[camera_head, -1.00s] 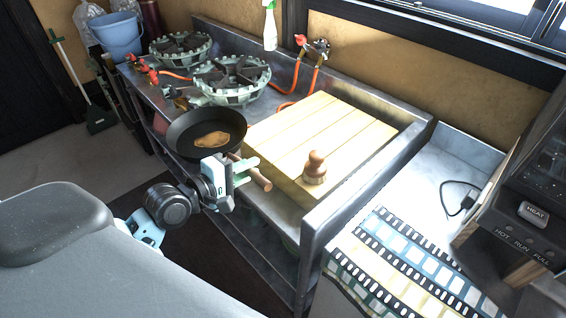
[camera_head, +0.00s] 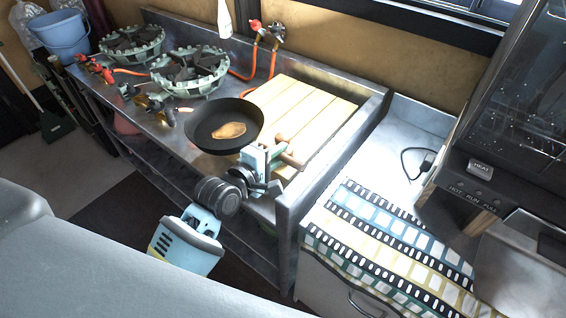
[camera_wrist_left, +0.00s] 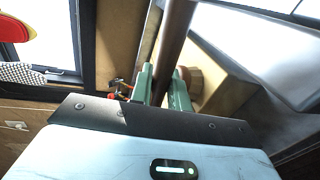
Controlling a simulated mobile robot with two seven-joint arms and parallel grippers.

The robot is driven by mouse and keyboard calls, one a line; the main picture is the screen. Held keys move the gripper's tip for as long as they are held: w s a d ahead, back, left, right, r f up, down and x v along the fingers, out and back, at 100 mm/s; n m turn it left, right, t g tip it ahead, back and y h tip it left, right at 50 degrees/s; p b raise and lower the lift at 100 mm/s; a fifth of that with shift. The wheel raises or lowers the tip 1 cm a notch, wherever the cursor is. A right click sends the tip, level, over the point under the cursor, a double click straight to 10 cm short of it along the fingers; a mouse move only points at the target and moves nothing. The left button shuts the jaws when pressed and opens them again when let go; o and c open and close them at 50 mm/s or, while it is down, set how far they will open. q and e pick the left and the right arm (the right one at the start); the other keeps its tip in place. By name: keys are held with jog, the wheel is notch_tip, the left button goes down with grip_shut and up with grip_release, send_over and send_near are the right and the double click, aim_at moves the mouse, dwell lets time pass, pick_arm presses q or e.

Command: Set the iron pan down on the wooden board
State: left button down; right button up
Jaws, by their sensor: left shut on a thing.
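The black iron pan (camera_head: 205,133), with a flat brown piece of food (camera_head: 228,130) in it, is held about level at the left edge of the wooden board (camera_head: 312,100). Its right rim overlaps the board in the picture; the gap below is hard to judge. My left gripper (camera_head: 274,164) is shut on the pan's handle, in front of the board's near left part. In the left wrist view the dark handle (camera_wrist_left: 176,40) runs between the green fingers (camera_wrist_left: 163,88). The pale board (camera_wrist_left: 222,82) lies to their right there.
A brown wooden knob (camera_head: 281,138) shows behind my gripper on the board, mostly hidden. Gas burners (camera_head: 190,72) stand left on the metal counter. The counter's raised right edge (camera_head: 335,150) borders the board. The board's far part is clear.

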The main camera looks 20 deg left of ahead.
pick_arm(q)
jog(key=shift+w+d+r, duration=0.2)
jog(key=f, duration=0.3)
jog(key=shift+w+d, duration=0.2)
jog(key=shift+d, duration=0.2)
jog(key=shift+a+f, duration=0.1)
jog(key=shift+f, duration=0.4)
jog(key=c, duration=1.3)
grip_release()
jog(key=shift+s+f, duration=0.1)
jog(key=shift+f, duration=0.1)
jog(key=v, duration=1.2)
jog(key=shift+r, duration=0.25)
jog(key=shift+f, duration=0.1)
